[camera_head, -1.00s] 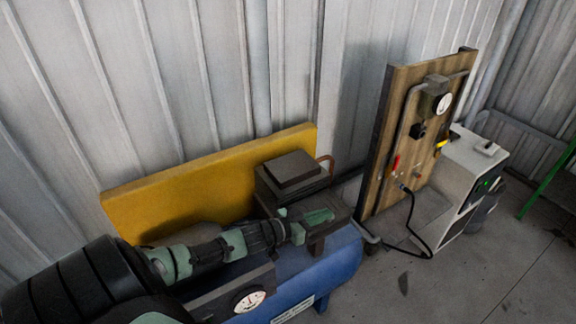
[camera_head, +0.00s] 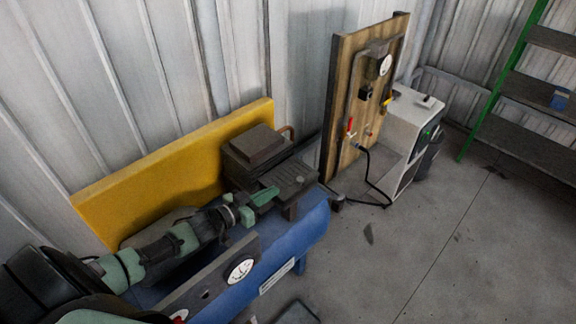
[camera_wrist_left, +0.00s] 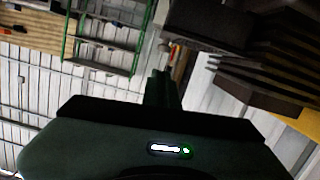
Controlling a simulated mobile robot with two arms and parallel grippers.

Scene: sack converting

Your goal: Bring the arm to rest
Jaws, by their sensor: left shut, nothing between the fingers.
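My left arm comes in from the lower left in the head view. Its left gripper (camera_head: 262,197) is shut and empty, in front of the dark compressor head (camera_head: 252,150) and above the blue tank (camera_head: 300,232). I cannot tell from the head view how far it stands from them. In the left wrist view the shut fingers (camera_wrist_left: 161,88) point up the picture, with nothing between them. My right gripper is not in view.
A yellow panel (camera_head: 150,172) stands behind the compressor against the ribbed wall. A wooden board with a gauge (camera_head: 345,105) and a white cabinet (camera_head: 408,120) stand right of it. Green-framed shelving (camera_head: 505,132) is at far right. The floor (camera_head: 440,230) in front is mostly clear.

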